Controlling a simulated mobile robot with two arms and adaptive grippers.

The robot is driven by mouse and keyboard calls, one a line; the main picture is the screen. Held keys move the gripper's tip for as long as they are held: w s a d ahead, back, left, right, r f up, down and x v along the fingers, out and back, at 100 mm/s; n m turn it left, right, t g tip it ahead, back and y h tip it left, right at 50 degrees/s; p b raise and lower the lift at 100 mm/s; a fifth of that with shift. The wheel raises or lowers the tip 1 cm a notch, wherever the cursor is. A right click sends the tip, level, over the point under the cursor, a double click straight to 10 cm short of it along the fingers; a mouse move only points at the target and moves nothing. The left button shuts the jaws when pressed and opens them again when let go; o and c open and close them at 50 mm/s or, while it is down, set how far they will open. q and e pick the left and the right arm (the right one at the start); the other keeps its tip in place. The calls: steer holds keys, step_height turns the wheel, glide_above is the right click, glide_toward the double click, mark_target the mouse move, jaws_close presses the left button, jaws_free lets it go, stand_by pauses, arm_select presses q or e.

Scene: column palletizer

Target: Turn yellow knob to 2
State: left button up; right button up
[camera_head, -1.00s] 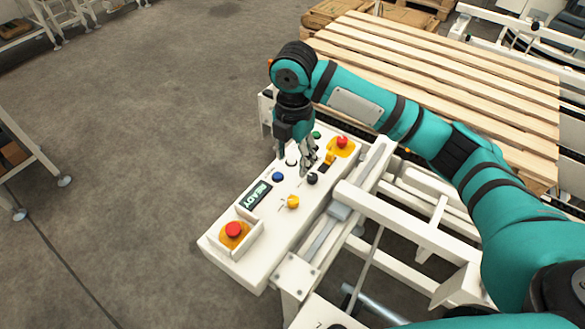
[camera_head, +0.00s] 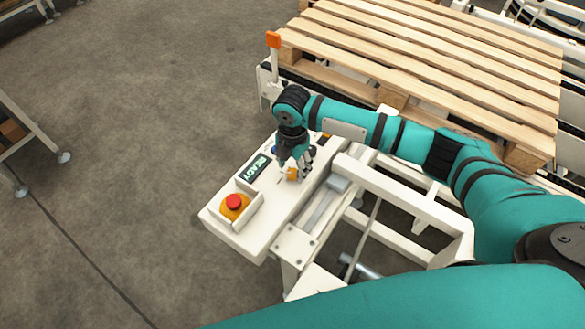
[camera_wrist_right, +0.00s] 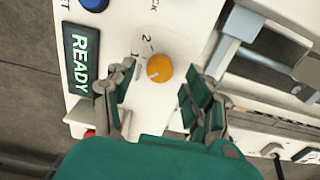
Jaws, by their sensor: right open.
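The yellow knob (camera_wrist_right: 159,68) sits on the white control panel (camera_wrist_right: 120,25), with the marks 1 and 2 printed beside it. Its pointer line lies toward the 1 side as far as I can see. In the head view the knob (camera_head: 292,174) is partly hidden by my right gripper (camera_head: 296,168). In the right wrist view my right gripper (camera_wrist_right: 158,108) is open and empty, its fingers on either side below the knob, apart from it. My left gripper is not in view.
A READY display (camera_head: 256,167) and a red emergency button (camera_head: 234,202) on a yellow base are on the panel. A blue button (camera_wrist_right: 93,4) shows near the display. White frame rails (camera_head: 390,205) lie right of the panel. A wooden pallet (camera_head: 430,50) is behind.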

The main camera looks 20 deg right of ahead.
steer(key=shift+f, duration=0.95)
jaws_close()
